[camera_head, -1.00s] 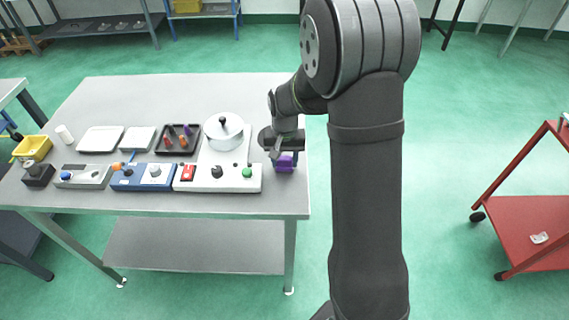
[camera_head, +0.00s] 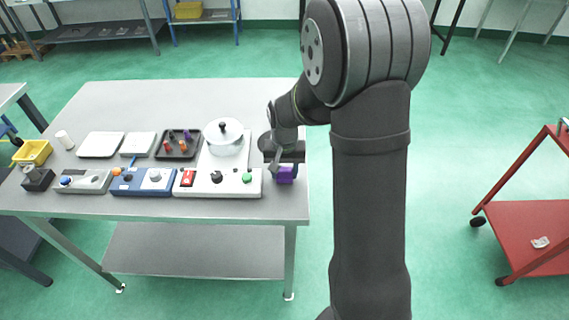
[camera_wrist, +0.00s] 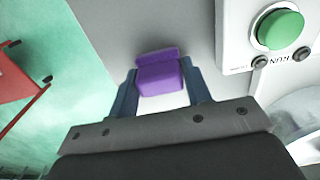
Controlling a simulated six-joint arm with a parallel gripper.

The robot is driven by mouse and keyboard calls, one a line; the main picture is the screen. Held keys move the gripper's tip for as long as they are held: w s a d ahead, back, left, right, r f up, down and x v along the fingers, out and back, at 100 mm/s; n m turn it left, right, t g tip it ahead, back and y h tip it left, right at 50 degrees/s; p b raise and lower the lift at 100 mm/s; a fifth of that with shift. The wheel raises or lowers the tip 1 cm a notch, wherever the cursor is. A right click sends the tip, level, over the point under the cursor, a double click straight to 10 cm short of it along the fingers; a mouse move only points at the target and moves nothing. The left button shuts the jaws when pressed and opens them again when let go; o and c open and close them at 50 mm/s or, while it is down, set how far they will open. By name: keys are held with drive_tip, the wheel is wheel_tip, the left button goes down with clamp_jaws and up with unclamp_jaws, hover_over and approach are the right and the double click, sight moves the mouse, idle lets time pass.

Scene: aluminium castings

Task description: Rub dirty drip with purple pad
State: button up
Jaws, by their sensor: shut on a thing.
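My gripper (camera_wrist: 162,92) is shut on the purple pad (camera_wrist: 160,74), which sits between its two blue-grey fingers. In the head view the purple pad (camera_head: 286,174) shows below my gripper, over the right end of the grey table, near its right edge. I cannot tell whether the pad touches the tabletop. I cannot make out a dirty drip in either view; the pad and my gripper hide part of the table.
A white control box (camera_head: 207,190) with a green button (camera_wrist: 281,29) stands just left of the pad. Behind it is a round white pot (camera_head: 224,139) with a black knob. A black tray (camera_head: 178,153) with small coloured pieces is further left. The table's right edge is close.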

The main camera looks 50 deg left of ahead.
drive_tip(key=shift+s+d+r, duration=0.1)
drive_tip(key=shift+s+d, duration=0.4)
drive_tip(key=shift+s, duration=0.05)
wheel_tip(320, 180, up, 8)
idle(0.4)
drive_tip(key=w+d+f+m, duration=0.2)
drive_tip(key=w+d+f, duration=0.2)
drive_tip(key=w+d, duration=0.55)
drive_tip(key=w+d+f+m, duration=0.3)
drive_tip(key=w+d+f, duration=0.2)
drive_tip(key=w+d, duration=0.4)
drive_tip(key=w+d+f+m, duration=0.1)
drive_tip(key=w+d+f, duration=0.1)
drive_tip(key=d, duration=0.6)
drive_tip(key=w+d+f+m, duration=0.1)
drive_tip(key=w+d+f, duration=0.1)
drive_tip(key=d, duration=0.5)
drive_tip(key=w+d+f+m, duration=0.2)
drive_tip(key=w+d+f, duration=0.1)
drive_tip(key=d, duration=0.5)
drive_tip(key=shift+d+f, duration=0.3)
drive_tip(key=shift+f, duration=0.05)
